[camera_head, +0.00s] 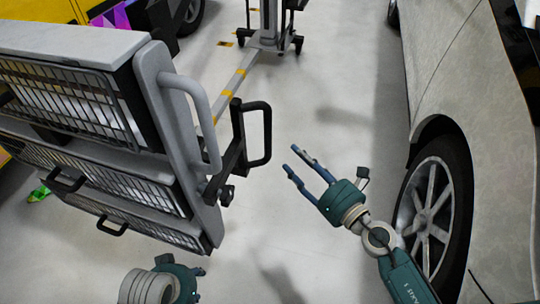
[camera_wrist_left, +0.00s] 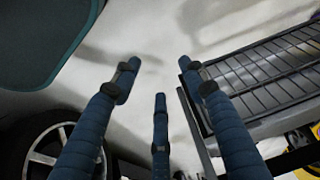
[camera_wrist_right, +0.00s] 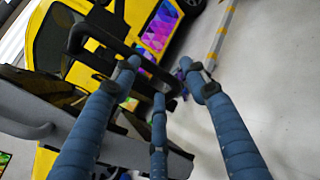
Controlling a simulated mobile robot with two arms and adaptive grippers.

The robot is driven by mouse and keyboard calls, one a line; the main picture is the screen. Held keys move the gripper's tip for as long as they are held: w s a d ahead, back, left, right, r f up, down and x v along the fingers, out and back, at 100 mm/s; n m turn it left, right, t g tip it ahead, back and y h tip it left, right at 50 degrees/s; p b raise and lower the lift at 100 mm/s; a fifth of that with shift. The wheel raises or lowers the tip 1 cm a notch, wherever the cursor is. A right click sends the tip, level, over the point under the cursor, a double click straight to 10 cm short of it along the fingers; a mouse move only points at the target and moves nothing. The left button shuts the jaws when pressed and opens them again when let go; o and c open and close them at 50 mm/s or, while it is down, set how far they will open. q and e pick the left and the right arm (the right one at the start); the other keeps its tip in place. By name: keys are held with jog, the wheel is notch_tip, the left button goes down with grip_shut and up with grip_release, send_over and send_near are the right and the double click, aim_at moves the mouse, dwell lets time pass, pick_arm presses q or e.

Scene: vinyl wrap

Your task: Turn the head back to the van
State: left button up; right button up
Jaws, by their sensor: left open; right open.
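A yellow vehicle (camera_head: 45,12) with purple patches is cut off at the top left of the head view. It is larger in the right wrist view (camera_wrist_right: 95,75), with multicoloured panels (camera_wrist_right: 160,25). A silver-grey vehicle (camera_head: 465,100) fills the right side of the head view. I cannot tell which one is the van. My right gripper (camera_head: 301,166) is open and empty, right of the lamp panel's black handle (camera_head: 267,135) and apart from it. My left gripper (camera_head: 198,271) is low in the head view, its fingers mostly hidden; the left wrist view shows it open and empty (camera_wrist_left: 155,85).
A grey lamp panel (camera_head: 205,170) with grilles and handles takes up the left of the head view, close to both grippers. A wheeled stand base (camera_head: 270,42) is at the top. The pale floor (camera_head: 320,95) between lamp and silver-grey vehicle is free.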

aim_at(268, 135)
jog(key=w+a+r+n, duration=0.1)
jog(key=w+a+n, duration=0.1)
jog(key=a, duration=0.1)
jog(key=w+a+r+n+y+b, duration=0.1)
jog(key=w+a+n, duration=0.1)
jog(key=w+a+r+n+b, duration=0.1)
jog(key=w+a+n, duration=0.1)
jog(key=w+a, duration=0.1)
jog(key=shift+a+r+y, duration=0.3)
jog(key=shift+a, duration=0.05)
pick_arm(q)
jog(key=v, duration=0.2)
jog(key=shift+s+d+r, duration=0.15)
jog(key=shift+s+r, duration=0.15)
jog(key=shift+r, duration=0.05)
pick_arm(e)
grip_shut()
